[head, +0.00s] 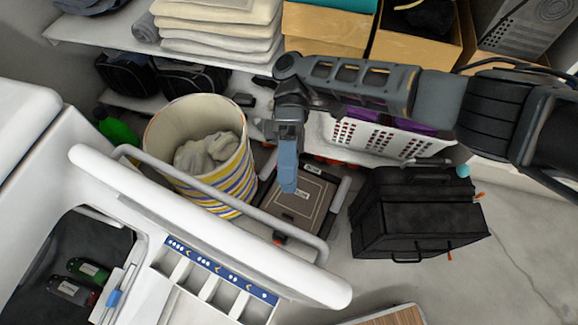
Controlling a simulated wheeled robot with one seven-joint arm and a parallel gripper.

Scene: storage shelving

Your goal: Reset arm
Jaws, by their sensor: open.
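My gripper (288,182) hangs down at the middle of the head view, with my dark grey arm reaching in from the right. Its blue-grey fingers are seen edge-on, open, and I see nothing held between them. In the picture, the fingertips overlap the dark flat platform (310,197) on the floor; the height between them is hard to judge.
A striped basket (229,181) with pale cloth stands left of my gripper. A black case (418,215) stands to the right. Shelves behind hold folded towels (222,28), a white crate (385,141), dark bags and wooden boxes (326,30). Floor at far right is clear.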

